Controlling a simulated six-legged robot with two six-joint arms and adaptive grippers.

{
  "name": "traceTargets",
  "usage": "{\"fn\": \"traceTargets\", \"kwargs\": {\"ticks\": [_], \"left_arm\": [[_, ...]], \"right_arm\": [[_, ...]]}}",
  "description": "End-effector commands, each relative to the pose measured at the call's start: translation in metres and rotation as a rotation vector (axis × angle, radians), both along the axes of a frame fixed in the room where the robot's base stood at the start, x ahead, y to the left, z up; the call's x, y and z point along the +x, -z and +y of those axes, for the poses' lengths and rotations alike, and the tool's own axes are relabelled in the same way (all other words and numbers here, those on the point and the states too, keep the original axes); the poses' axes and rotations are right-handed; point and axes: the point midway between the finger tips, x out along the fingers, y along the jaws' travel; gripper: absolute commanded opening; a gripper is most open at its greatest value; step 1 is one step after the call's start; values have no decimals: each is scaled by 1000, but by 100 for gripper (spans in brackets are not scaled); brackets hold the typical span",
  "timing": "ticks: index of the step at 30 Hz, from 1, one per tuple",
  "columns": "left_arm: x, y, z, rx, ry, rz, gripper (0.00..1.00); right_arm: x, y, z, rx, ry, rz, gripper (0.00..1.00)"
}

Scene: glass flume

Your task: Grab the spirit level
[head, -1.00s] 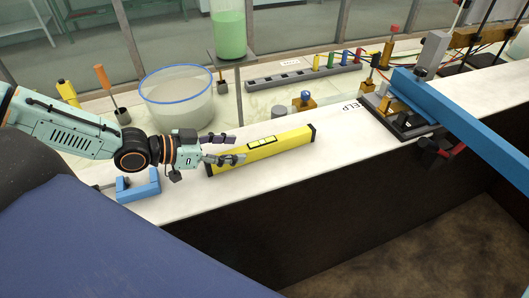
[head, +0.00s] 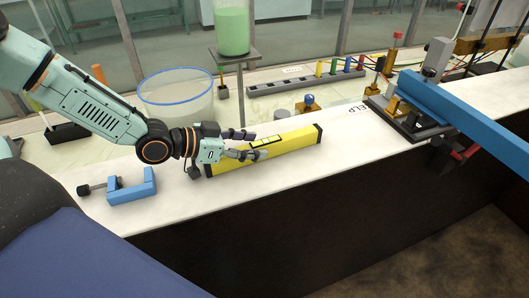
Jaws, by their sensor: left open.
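The spirit level (head: 290,146) is a yellow bar with black ends, lying on the white bench top near its front edge. It runs from beside my left gripper up toward the right. My left gripper (head: 254,144) comes in from the left with its fingers open over the level's left part. One finger shows at the far side and one at the near side of the level. I cannot tell whether they touch it. My right gripper is not in view.
A blue clamp (head: 131,190) lies left of the level. Behind stand a clear round tub (head: 176,104) with a blue rim, a stand (head: 238,58) and a row of colored pegs (head: 305,78). A blue beam (head: 465,112) juts out at right. The bench drops off in front.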

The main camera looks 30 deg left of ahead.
Motion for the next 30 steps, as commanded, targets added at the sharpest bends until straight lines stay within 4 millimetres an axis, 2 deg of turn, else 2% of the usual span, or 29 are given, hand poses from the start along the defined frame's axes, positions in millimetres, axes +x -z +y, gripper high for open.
{"fn": "traceTargets", "kwargs": {"ticks": [5, 24, 30], "left_arm": [[0, 0, 0, 0, 0, 1, 54], [0, -1, 0, -1, 0, -1, 0], [0, -2, 0, -2, 0, -2, 0]], "right_arm": [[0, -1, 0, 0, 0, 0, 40], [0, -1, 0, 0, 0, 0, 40], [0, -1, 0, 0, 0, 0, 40]]}}
